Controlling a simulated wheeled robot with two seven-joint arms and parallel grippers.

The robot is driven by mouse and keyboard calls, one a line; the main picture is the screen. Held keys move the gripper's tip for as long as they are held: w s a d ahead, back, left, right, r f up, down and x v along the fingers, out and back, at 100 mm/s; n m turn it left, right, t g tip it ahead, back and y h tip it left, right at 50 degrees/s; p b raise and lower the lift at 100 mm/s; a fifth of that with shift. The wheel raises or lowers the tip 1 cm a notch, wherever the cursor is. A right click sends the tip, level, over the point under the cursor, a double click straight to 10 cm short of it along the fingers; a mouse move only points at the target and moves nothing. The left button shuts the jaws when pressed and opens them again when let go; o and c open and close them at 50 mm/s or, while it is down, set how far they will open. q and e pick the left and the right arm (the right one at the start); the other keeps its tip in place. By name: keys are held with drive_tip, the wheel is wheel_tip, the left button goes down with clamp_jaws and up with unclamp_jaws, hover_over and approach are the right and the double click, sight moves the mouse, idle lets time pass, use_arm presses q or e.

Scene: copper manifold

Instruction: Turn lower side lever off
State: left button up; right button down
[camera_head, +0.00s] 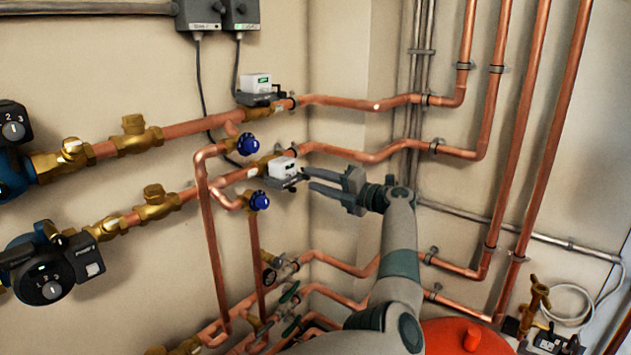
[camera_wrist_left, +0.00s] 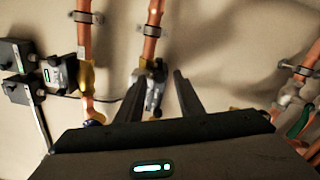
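The lower white valve actuator (camera_head: 283,166) sits on the lower copper pipe. A dark lever (camera_head: 287,183) is on its underside, and my gripper partly crowds it. My left gripper (camera_head: 307,179) is open, with its fingertips just right of this lever. In the left wrist view the lower actuator and its lever (camera_wrist_left: 154,92) show between the two spread fingers (camera_wrist_left: 154,80), near their tips. I cannot tell whether a finger touches the lever. My right gripper is not in view.
An upper white actuator (camera_head: 257,84) sits on the upper pipe. Two blue knobs (camera_head: 248,144) are left of the gripper. Green-handled valves (camera_head: 289,292) are below. A pump (camera_head: 48,275) is at left. Copper pipes (camera_head: 365,154) run close behind the gripper.

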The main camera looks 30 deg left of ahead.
use_arm(q)
drive_tip(key=s+d, duration=0.1)
drive_tip(key=d, duration=1.5)
drive_tip(key=shift+s+d+b, duration=0.15)
drive_tip(key=shift+d+b, duration=0.25)
drive_tip(key=shift+b, duration=0.05)
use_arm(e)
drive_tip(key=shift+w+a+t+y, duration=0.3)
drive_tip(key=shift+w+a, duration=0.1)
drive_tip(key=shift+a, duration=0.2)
